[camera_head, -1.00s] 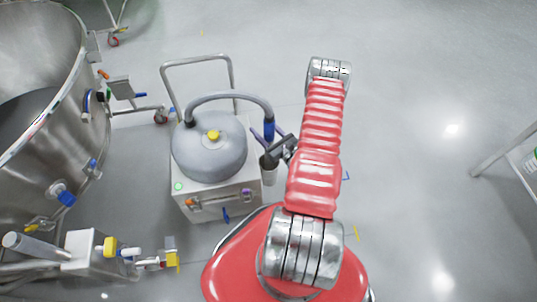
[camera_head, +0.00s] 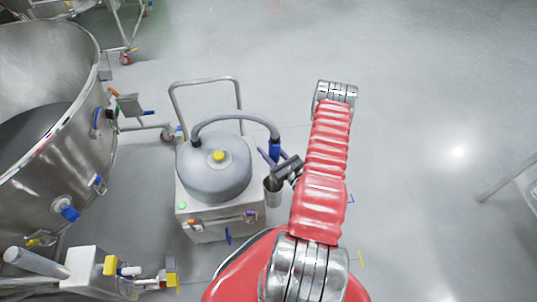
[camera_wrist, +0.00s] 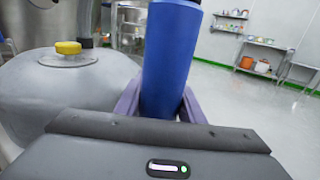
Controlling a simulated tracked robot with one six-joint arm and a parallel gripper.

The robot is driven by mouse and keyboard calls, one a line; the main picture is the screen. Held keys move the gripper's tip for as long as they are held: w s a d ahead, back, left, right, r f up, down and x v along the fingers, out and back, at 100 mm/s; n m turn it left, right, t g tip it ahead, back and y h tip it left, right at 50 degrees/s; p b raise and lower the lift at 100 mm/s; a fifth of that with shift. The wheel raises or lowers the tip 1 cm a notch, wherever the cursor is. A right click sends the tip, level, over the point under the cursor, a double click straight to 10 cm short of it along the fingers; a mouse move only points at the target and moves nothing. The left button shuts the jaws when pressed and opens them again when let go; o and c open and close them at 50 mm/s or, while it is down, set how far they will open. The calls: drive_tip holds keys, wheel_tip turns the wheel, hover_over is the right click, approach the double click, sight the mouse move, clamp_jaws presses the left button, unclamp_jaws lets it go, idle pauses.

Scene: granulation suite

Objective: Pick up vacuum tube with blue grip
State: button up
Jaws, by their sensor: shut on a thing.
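The vacuum tube's blue grip (camera_wrist: 172,55) stands upright between the fingers of my gripper (camera_wrist: 160,108) in the wrist view, and the gripper is shut on it. In the head view the blue grip (camera_head: 275,149) sits at the end of the grey vacuum tube (camera_head: 232,115), which arches over the vacuum cleaner. My gripper (camera_head: 269,156) reaches it from the right, beside the cleaner. The vacuum's grey dome (camera_head: 213,172) has a yellow cap (camera_head: 218,156) and sits on a pale box. The grip's lower end is partly hidden by the gripper.
A metal cup (camera_head: 272,192) is fixed at the cleaner's right side, just below my gripper. A push handle (camera_head: 204,82) rises behind the cleaner. A large steel vessel (camera_head: 85,140) stands at the left. The floor at the right is mostly clear.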

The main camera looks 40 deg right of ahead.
wheel_tip(320, 180, up, 18)
drive_tip(key=shift+f, duration=0.25)
idle(0.5)
drive_tip(key=shift+r, duration=0.1)
idle(0.5)
drive_tip(key=shift+r, duration=0.4)
drive_tip(key=shift+s, duration=0.1)
